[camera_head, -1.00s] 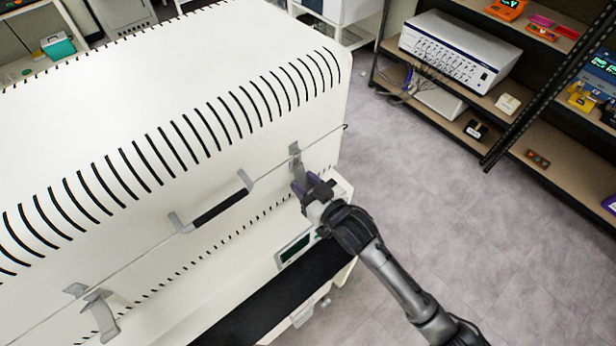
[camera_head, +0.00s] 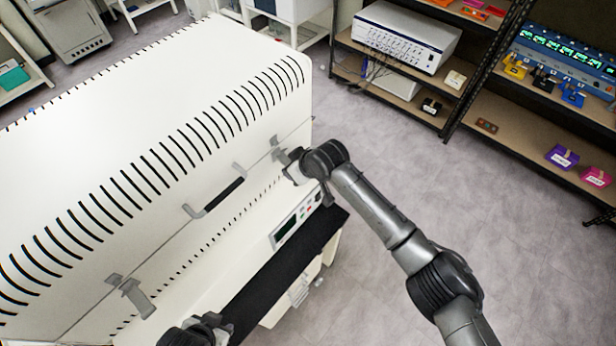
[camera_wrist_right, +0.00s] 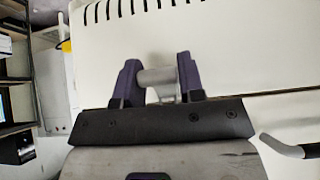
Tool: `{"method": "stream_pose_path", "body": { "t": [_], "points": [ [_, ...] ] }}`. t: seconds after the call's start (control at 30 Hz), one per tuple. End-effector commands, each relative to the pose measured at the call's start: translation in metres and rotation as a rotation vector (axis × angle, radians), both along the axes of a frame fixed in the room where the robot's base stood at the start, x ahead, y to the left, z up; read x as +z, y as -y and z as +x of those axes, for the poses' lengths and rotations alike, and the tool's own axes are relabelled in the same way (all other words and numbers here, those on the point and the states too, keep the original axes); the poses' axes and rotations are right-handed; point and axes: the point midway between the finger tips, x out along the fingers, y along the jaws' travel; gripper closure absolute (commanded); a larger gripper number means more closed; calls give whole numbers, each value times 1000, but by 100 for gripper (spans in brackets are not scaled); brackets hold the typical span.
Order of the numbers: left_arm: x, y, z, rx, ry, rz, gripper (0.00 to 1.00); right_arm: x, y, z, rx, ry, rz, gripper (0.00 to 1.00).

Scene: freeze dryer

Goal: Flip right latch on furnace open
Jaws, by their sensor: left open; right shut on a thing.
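The white furnace (camera_head: 130,130) fills the left of the head view. Its right latch (camera_head: 277,143) is a small grey metal piece at the right end of the lid seam. My right gripper (camera_wrist_right: 157,82) has its purple fingers on both sides of a grey rounded part of the latch (camera_wrist_right: 156,77) and is shut on it. In the head view, the right gripper (camera_head: 288,159) is at the latch, its fingertips mostly hidden by the wrist. My left gripper (camera_head: 205,326) is open at the bottom edge, only partly in view and away from the latch.
A dark bar handle (camera_head: 218,196) sits on the furnace front, left of the right latch. The left latch (camera_head: 136,297) hangs further left. A control panel (camera_head: 297,221) and a black ledge (camera_head: 285,265) lie below. Shelves (camera_head: 500,125) stand at right, with open floor between.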

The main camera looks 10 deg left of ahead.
Motion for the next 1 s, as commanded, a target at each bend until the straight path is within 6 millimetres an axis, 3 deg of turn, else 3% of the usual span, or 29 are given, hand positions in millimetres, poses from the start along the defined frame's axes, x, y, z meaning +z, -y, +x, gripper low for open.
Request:
{"method": "stream_pose_path", "body": {
  "t": [0.4, 0.97, 1.0],
  "points": [
    [18, 5, 1, 10, 3, -16, 57, 10, -7, 2, 21, -94, -150, 100],
    [19, 1, 1, 0, 4, -3, 57, 10, -7, 2, 20, -106, -173, 100],
    [19, 1, 1, 0, 4, -2, 57, 10, -7, 2, 19, -106, -173, 62]
  ]
}}
